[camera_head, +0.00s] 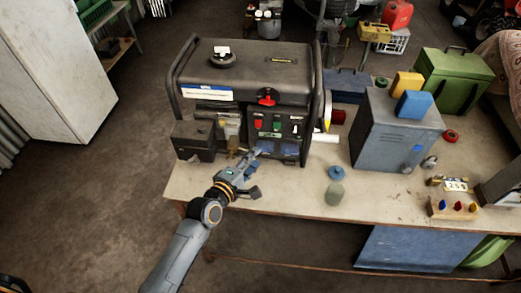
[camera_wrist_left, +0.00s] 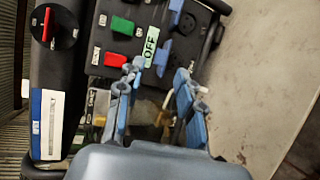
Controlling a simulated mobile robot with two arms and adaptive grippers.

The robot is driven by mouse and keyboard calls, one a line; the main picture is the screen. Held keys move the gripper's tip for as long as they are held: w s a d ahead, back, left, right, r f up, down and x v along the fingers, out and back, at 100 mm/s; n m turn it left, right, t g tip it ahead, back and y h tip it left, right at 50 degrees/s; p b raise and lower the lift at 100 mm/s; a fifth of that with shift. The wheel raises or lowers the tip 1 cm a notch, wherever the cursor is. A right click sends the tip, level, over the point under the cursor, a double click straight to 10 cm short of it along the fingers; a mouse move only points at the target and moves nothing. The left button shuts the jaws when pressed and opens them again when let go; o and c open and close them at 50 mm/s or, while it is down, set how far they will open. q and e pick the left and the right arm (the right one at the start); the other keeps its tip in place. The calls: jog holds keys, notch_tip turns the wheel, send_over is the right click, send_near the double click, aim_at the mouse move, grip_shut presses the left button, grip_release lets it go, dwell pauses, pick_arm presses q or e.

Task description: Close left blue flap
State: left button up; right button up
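The black generator (camera_head: 252,72) stands on the table, its control panel facing me. Two blue flaps sit low on the panel, a left one (camera_head: 266,146) and a right one (camera_head: 289,149). In the wrist view they stick out beside dark sockets; the nearer flap (camera_wrist_left: 163,58) is close to the fingertips, the other (camera_wrist_left: 176,11) is farther up. My left gripper (camera_head: 253,161) is in front of the panel's lower left. In the wrist view its fingers (camera_wrist_left: 160,80) are apart with nothing clearly between them. I cannot tell whether a fingertip touches the nearer flap. My right gripper is out of view.
Red switch (camera_head: 258,124) and green switch (camera_head: 277,124) sit above the flaps. A black box (camera_head: 194,140) lies left of the gripper. A blue-capped jar (camera_head: 335,188) and a grey cabinet (camera_head: 388,140) stand to the right. The front table strip (camera_head: 290,190) is mostly clear.

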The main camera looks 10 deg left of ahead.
aim_at(263, 149)
pick_arm(q)
jog(key=shift+x, duration=2.35)
grip_shut()
